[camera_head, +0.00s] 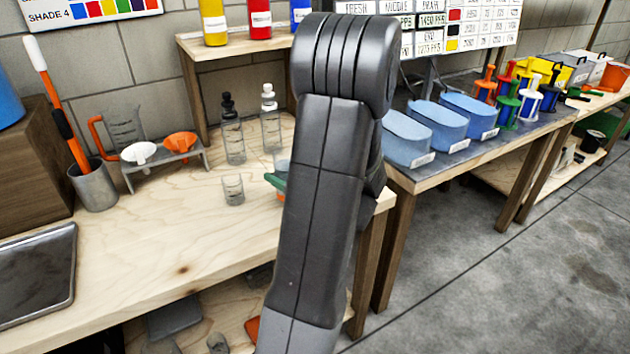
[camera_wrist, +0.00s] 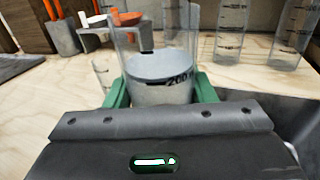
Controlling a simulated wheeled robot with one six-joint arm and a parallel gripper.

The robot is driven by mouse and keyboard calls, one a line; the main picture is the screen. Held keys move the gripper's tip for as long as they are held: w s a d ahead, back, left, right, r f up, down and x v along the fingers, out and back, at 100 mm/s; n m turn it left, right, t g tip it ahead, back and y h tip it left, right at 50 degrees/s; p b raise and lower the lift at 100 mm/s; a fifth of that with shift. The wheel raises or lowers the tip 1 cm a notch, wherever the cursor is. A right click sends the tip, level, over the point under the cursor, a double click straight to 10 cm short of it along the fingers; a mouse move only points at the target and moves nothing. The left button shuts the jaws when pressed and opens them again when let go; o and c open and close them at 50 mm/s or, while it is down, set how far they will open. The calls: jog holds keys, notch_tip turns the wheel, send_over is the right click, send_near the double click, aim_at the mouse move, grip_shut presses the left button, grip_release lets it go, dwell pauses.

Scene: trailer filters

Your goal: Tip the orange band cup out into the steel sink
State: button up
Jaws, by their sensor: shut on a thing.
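My gripper (camera_wrist: 160,95) has green fingers, shut on a clear cup (camera_wrist: 165,60) with grey contents and a dark scale mark. The cup looks upright, and its base is hidden behind the gripper body. In the head view, my arm hides most of the gripper; one green finger shows beside the clear cup wall (camera_head: 283,165), with a bit of orange below it. The steel sink (camera_head: 40,275) appears as a grey, rimmed basin at the left end of the wooden bench, well left of the gripper. Its far part shows at the wrist view's left edge (camera_wrist: 15,66).
A small clear beaker (camera_head: 233,188) stands on the bench left of the held cup. Two clear bottles (camera_head: 232,130) stand behind. A rack with white and orange funnels (camera_head: 180,143) and a can with a brush (camera_head: 96,186) stand further left. The bench's front middle is clear.

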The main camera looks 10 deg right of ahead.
jog(key=shift+d+r+p, duration=0.1)
jog(key=shift+r+p, duration=0.1)
jog(key=shift+p, duration=0.2)
jog(key=m+p, duration=0.1)
jog(key=r+m+p, duration=0.1)
jog(key=p, duration=0.1)
jog(key=d+m+p, duration=0.1)
jog(key=m+p, duration=0.1)
jog(key=shift+w+r, duration=0.25)
jog(key=shift+w, duration=0.15)
jog(key=shift+d+f+m, duration=0.1)
jog(key=shift+f+m, duration=0.15)
jog(key=shift+m, duration=0.05)
jog(key=shift+w+d+f+m, duration=0.2)
jog(key=shift+m, duration=0.3)
jog(key=shift+w+d+r+m+p, duration=0.15)
jog(key=shift+d+r+m+p, duration=0.25)
jog(key=shift+p, duration=0.6)
jog(key=shift+m+t, duration=0.3)
jog(key=shift+m, duration=0.1)
jog(key=shift+w+p, duration=0.1)
jog(key=shift+p, duration=0.35)
jog(key=shift+f+m+p, duration=0.25)
jog(key=shift+m+p, duration=0.25)
jog(key=shift+m, duration=0.6)
